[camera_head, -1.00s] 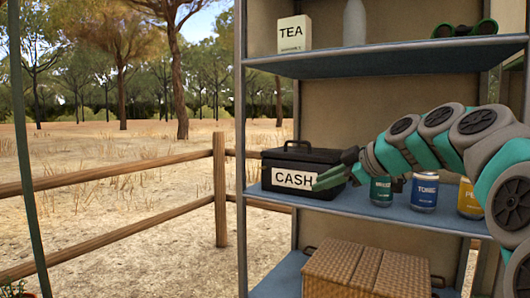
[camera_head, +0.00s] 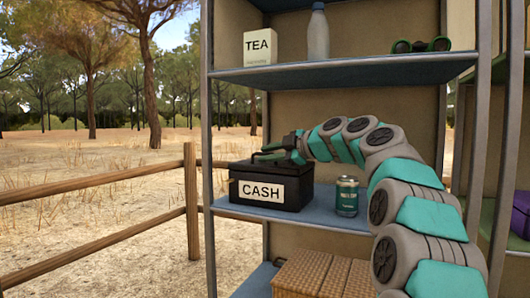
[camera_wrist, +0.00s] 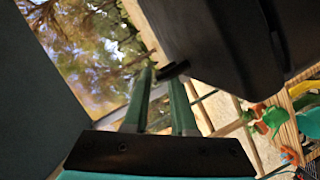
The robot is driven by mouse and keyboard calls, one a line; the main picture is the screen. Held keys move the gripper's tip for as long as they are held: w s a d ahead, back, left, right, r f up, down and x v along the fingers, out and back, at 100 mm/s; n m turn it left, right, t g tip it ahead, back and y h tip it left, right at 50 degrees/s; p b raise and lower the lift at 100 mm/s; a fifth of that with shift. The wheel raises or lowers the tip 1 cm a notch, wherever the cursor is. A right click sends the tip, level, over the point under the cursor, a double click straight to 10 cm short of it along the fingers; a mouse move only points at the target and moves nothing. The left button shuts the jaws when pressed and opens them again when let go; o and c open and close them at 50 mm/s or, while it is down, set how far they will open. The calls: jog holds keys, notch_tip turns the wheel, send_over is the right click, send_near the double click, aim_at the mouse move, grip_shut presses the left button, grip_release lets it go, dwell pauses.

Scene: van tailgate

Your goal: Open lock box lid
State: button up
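The black lock box (camera_head: 228,188) with a white CASH label stands on the middle shelf, its lid appearing shut in the head view. My gripper (camera_head: 262,155) is over the top of the box, by the carry handle, which it partly hides. In the wrist view, the box (camera_wrist: 215,40) fills the upper right. The two green fingers of my gripper (camera_wrist: 164,76) are apart, with a gap between them. A short black piece, seemingly the handle (camera_wrist: 174,70), lies at the fingertips; I cannot tell whether it is between them or touching.
A teal can (camera_head: 347,197) stands right of the box on the blue middle shelf (camera_head: 310,215). The upper shelf (camera_head: 340,72) holds a TEA box (camera_head: 260,47), a bottle (camera_head: 318,35) and binoculars (camera_head: 421,45). A wicker basket (camera_head: 320,275) is below. A shelf post (camera_head: 207,150) stands to the left.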

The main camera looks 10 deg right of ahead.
jog(key=shift+w+a+f, duration=0.1)
jog(key=shift+w+a, duration=0.2)
jog(key=shift+w, duration=0.1)
grip_shut()
dwell(1.3)
